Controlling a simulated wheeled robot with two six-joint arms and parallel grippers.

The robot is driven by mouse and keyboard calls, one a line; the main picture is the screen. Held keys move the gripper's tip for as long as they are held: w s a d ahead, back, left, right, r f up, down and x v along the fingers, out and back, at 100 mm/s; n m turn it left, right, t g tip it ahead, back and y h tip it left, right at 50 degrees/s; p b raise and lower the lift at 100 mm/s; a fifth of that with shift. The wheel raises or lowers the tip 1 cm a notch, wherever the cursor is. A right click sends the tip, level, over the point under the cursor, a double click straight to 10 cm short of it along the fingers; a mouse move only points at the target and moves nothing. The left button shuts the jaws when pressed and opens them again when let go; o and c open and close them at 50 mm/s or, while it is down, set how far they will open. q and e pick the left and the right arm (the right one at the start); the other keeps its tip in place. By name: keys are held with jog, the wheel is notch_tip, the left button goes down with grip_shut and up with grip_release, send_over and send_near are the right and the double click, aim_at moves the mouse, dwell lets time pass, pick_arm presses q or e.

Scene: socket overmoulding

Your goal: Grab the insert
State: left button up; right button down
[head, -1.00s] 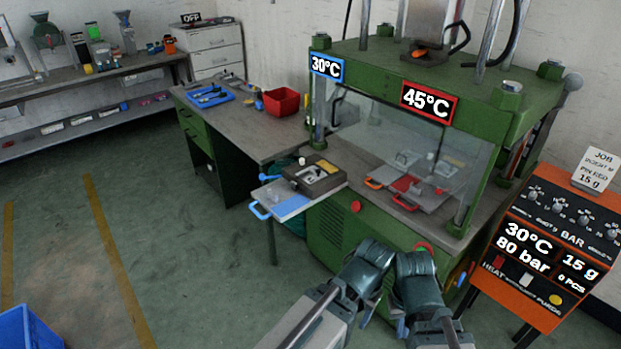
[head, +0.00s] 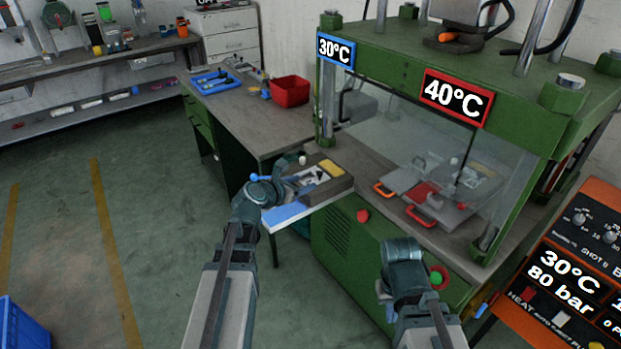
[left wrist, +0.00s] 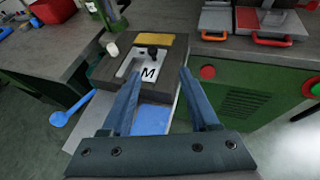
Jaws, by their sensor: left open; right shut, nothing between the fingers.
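A dark block (head: 326,191) with a pale recess and a yellow patch sits on the pull-out shelf in front of the press. The left wrist view shows a pale plate (left wrist: 137,74) marked "M" in the block (left wrist: 103,72), with a small dark knob-like part (left wrist: 153,53) standing at it; I cannot tell for sure which part is the insert. My left gripper (head: 283,189) is open and empty at the block's near side. In the left wrist view its fingers (left wrist: 161,72) point at the block, apart on either side of the plate. My right gripper (head: 383,292) is shut and empty before the press.
The shelf has a blue pad (left wrist: 153,118). A blue-handled tool (left wrist: 62,117) sticks out at its left. The green press (head: 350,240) has trays with orange and red handles (head: 424,216) behind clear guarding. A red bin (head: 289,92) stands on the left bench.

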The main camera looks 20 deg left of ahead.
aim_at(318, 175)
pick_arm(q)
jog(key=shift+n, duration=0.6)
jog(key=b+x, duration=0.1)
jog(key=x, duration=0.1)
jog(key=a+b+x, duration=0.1)
jog(key=x, duration=0.2)
jog(key=b+x, duration=0.1)
jog(key=x, duration=0.2)
jog(key=shift+w+a+r, duration=0.1)
jog(key=shift+w+a, duration=0.05)
jog(key=shift+w, duration=0.35)
jog(key=shift+w+t, duration=0.1)
jog(key=shift+t, duration=0.2)
jog(key=b+x, duration=0.1)
jog(key=x, duration=0.1)
jog(key=b+x, duration=0.1)
jog(key=x, duration=0.1)
jog(key=shift+f+b, duration=0.35)
jog(key=shift+f, duration=0.1)
jog(key=shift+w+d, duration=0.25)
jog(key=shift+w, duration=0.15)
jog(key=shift+c, duration=0.5)
grip_shut()
